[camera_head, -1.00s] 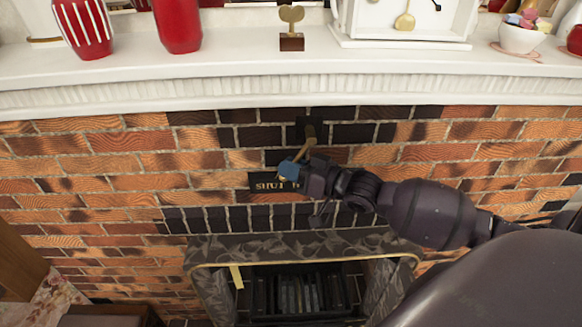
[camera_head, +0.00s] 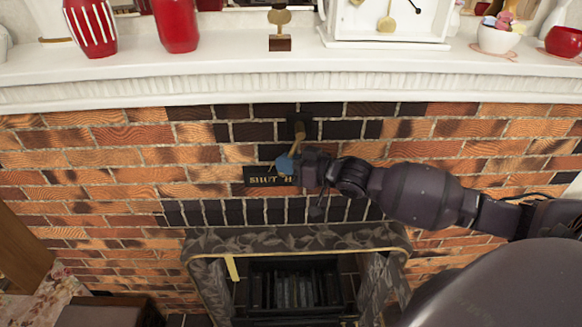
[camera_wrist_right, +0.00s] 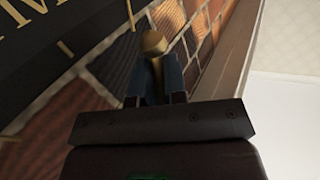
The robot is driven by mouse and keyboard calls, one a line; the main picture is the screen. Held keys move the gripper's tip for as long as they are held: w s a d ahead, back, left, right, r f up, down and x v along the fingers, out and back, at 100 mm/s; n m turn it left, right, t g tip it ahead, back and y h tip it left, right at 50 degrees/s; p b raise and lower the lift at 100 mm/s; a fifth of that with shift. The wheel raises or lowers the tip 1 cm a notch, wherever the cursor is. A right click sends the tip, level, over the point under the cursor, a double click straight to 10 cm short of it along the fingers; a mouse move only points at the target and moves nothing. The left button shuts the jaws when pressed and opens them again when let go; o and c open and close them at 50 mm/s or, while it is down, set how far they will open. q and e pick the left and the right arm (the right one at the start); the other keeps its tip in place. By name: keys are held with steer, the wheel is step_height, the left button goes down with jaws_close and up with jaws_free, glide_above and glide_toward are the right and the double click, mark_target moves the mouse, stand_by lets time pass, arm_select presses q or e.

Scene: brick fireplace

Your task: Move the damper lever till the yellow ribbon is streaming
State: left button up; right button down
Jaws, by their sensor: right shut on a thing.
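The brass damper lever (camera_head: 296,147) hangs from a dark pivot plate in the brick, its lower end slightly left of the pivot. My right gripper (camera_head: 286,163) is shut on its lower end, with blue fingertips around it. In the right wrist view, the lever's tan end (camera_wrist_right: 153,44) shows between the fingers (camera_wrist_right: 153,84). A dark sign (camera_head: 268,178) behind reads "SHUT" and more letters, partly hidden by the gripper. The yellow ribbon (camera_head: 232,268) hangs downward, slightly slanted, from the firebox opening's upper left edge. My left gripper is not in view.
The white mantel (camera_head: 200,75) runs above, with red vases (camera_head: 175,25), a small brass ornament (camera_head: 279,30) and a white-framed case (camera_head: 385,42). The firebox surround (camera_head: 300,238) is below. A wooden edge and patterned cloth stand lower left.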

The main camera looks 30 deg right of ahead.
steer(key=shift+d, duration=0.1)
steer(key=shift+s+d+n+g+p, duration=0.2)
steer(key=shift+n+g+p, duration=0.1)
steer(key=shift+p, duration=0.2)
arm_select(q)
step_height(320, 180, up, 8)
steer(key=p, duration=0.5)
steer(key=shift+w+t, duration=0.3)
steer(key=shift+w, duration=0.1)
arm_select(e)
steer(key=shift+s+d+f+n+g+h, duration=0.25)
steer(key=shift+s+d+g+h, duration=0.1)
steer(key=shift+d+g+h, duration=0.2)
steer(key=shift+s+d+f+n+g+h, duration=0.15)
steer(key=shift+s+d+n+g+h, duration=0.2)
steer(key=shift+g+h, duration=0.2)
steer(key=shift+f, duration=0.1)
steer(key=c, duration=1.2)
jaws_free()
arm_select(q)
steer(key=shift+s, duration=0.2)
arm_select(e)
steer(key=shift+w+d, duration=0.1)
